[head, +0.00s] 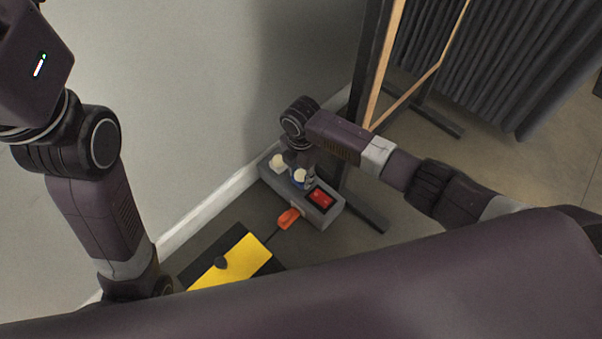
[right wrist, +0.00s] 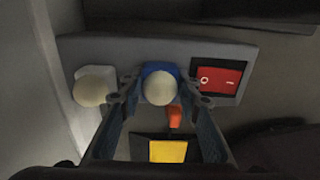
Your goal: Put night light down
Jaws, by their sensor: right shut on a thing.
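The night light has a blue body (right wrist: 148,70) with a round cream dome (right wrist: 160,88). It also shows as a small blue and white shape (head: 299,176) in the head view. My right gripper (right wrist: 158,93) is shut on it, one finger on each side. The night light is at the middle of a grey power strip (head: 327,217) on the floor; I cannot tell whether it is plugged in or just above the strip. My left arm hangs at the left in the head view, with its gripper out of sight.
A second cream-domed light (right wrist: 92,88) sits on the strip beside the held one. A red rocker switch (head: 321,197) is at the strip's other end. An orange plug (head: 288,218) and a yellow-black pedal-like object (head: 241,263) lie nearby. A wall and a clothes rack (head: 376,80) stand close.

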